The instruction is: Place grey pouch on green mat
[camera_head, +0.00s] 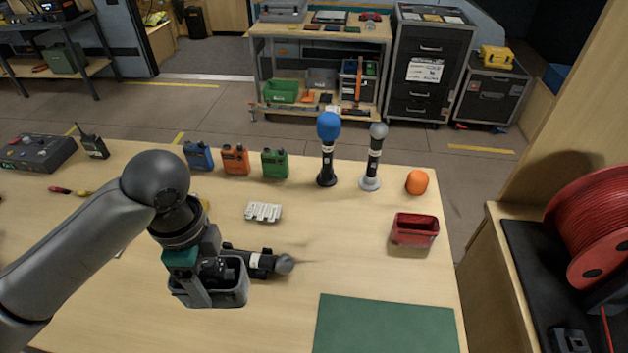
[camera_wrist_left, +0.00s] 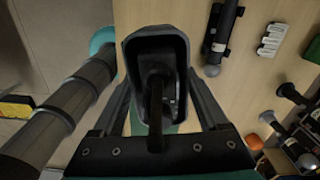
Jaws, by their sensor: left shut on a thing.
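The grey pouch (camera_head: 236,294), an open-topped box-like holder, is held by my left gripper (camera_head: 212,276) above the left-middle part of the table. In the left wrist view the pouch (camera_wrist_left: 158,44) shows its open mouth, and the dark fingers of the left gripper (camera_wrist_left: 158,95) reach to it. A dark bar crosses into the pouch's opening; I cannot tell what it is. The green mat (camera_head: 385,326) lies flat at the table's front right, bare where it shows. The pouch is apart from it, to its left. My right gripper is not in view.
A dark microphone (camera_head: 284,264) lies just behind the pouch. A white power strip (camera_head: 263,212) lies farther back. A red bin (camera_head: 414,230), an orange ball (camera_head: 417,182) and two standing microphones are beyond the mat. The table between pouch and mat is clear.

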